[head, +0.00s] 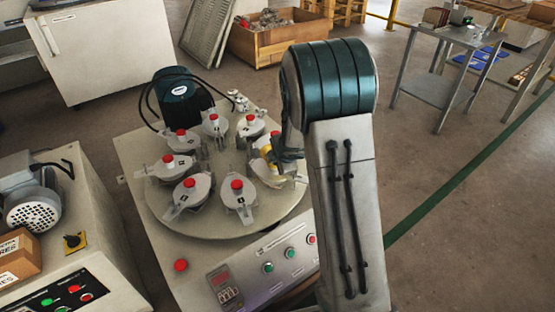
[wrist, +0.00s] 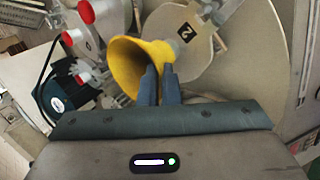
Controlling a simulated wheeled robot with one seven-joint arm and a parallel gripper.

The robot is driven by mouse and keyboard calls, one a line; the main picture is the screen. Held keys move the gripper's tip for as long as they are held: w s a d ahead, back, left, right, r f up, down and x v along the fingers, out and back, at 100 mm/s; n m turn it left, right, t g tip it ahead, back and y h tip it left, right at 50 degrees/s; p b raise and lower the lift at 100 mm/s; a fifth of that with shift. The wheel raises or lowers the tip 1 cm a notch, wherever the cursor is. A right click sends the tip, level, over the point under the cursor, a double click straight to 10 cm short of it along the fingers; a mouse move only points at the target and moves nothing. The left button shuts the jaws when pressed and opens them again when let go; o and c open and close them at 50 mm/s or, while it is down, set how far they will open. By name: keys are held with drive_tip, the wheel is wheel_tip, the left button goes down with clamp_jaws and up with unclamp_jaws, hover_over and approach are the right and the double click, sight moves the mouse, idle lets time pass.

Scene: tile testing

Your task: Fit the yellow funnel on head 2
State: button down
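The yellow funnel (wrist: 125,58) is in the wrist view, lying on its side with its wide mouth to the left and its narrow end to the right. My gripper (wrist: 159,72) has its two grey fingers close together at the funnel's narrower part, apparently shut on it. Head 2 (wrist: 198,30), a pale plate marked "2", is just beyond the funnel; whether they touch cannot be told. In the head view the funnel (head: 266,152) is a small yellow patch over a head (head: 270,178) at the turntable's right. My gripper (head: 287,156) is beside it, partly hidden by my arm.
Other heads with red knobs (head: 237,184) ring the round turntable (head: 205,229). A dark motor (head: 180,100) with a cable stands behind them. Control buttons (head: 290,252) are on the machine's front. Another machine (head: 32,212) stands left. Open floor (head: 470,230) is at the right.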

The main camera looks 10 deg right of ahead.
drive_tip(key=shift+f, duration=0.1)
idle(0.3)
drive_tip(key=c, duration=1.6)
unclamp_jaws()
drive_tip(key=shift+o, duration=0.2)
drive_tip(key=p+v, duration=0.7)
drive_tip(key=v, duration=0.6)
drive_tip(key=shift+s+r, duration=0.2)
drive_tip(key=shift+r, duration=0.15)
